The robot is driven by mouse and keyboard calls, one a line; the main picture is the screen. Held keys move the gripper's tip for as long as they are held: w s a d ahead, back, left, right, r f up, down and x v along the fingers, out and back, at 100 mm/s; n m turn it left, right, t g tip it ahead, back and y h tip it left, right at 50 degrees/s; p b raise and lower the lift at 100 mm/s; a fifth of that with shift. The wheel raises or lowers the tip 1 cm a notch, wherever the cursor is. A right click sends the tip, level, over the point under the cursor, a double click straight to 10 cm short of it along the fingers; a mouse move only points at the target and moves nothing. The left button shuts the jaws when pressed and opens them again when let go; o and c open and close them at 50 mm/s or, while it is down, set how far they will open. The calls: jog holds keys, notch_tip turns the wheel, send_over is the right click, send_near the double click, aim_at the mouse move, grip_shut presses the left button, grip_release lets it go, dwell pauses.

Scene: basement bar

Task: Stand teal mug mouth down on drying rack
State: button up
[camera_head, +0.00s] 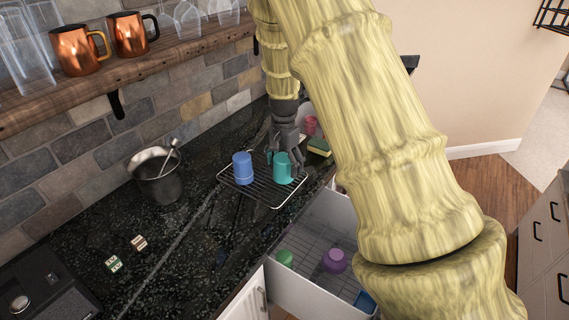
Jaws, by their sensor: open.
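The teal mug (283,170) stands upright in line on the wire drying rack (249,191), on the rack's right side. Its handle shows at its upper left. Its top is partly covered by my gripper, and I cannot tell for certain which way its mouth faces. My gripper (285,151) is open, pointing down at the mug from just behind and above it. I cannot tell whether the fingers touch it. A blue mug (242,168) stands on the rack to the left of the teal one, a small gap apart.
A metal bucket (157,178) stands on the dark counter to the left. A sponge (319,147) and a pink cup (310,125) are behind the rack. An open drawer (302,293) below holds green and purple mugs. A shelf (130,72) with copper mugs overhangs the counter.

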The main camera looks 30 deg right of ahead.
notch_tip(320, 180, up, 12)
jog(key=shift+f, duration=0.1)
notch_tip(320, 180, up, 7)
jog(key=p, duration=0.6)
dwell(0.5)
jog(key=shift+d, duration=0.1)
dwell(0.3)
